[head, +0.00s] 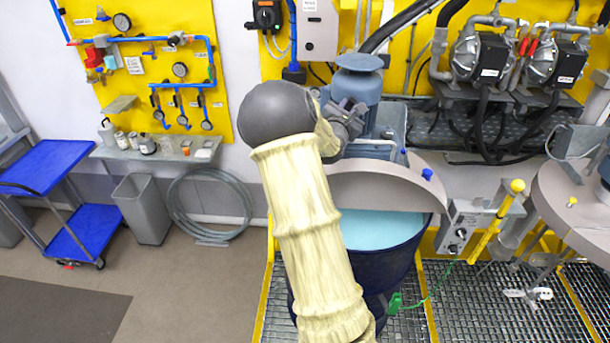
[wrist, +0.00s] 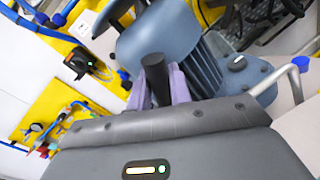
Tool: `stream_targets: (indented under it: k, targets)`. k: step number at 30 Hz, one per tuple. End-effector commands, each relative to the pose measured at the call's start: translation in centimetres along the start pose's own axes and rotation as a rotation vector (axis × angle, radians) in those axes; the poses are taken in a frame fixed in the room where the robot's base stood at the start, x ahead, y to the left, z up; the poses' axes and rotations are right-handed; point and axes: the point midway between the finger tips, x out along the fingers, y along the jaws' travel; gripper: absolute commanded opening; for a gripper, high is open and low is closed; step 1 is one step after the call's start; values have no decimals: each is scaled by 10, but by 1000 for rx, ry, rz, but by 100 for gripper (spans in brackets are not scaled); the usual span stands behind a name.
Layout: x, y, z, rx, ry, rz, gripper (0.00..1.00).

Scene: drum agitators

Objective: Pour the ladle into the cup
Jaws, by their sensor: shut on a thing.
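My gripper (wrist: 164,86) is shut on a dark round handle (wrist: 154,72), seen end-on between its purple-grey fingers in the wrist view. I take this for the ladle's handle; its bowl does not show in either view. In the head view my gripper (head: 345,122) is beside the blue-grey motor above the open drum, partly behind my arm. The drum (head: 398,262) is dark blue and holds turquoise liquid (head: 380,229), under a half lid (head: 385,186). I cannot pick out the cup for certain; several small containers (head: 147,144) stand on the left wall shelf.
The motor (head: 358,84) stands close to my gripper and also fills much of the wrist view (wrist: 165,38). A valve lever (head: 496,222) and a second drum (head: 580,205) are at the right. The floor at left is open, beyond a blue cart (head: 50,165) and grey bin (head: 145,208).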

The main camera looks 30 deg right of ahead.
Motion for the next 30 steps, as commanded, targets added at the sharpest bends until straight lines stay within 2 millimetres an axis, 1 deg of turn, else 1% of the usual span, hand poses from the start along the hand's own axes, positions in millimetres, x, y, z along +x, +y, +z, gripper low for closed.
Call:
stream_targets:
  k: [8, 11, 17, 24, 30]
  targets:
    - [0, 0, 1, 2, -4, 1, 0]
    - [-2, 3, 1, -5, -11, 5, 0]
    - [-13, 14, -1, -44, -46, 25, 0]
    - [-33, 34, -2, -118, -121, 61, 0]
    - [-35, 36, -2, -123, -129, 66, 0]
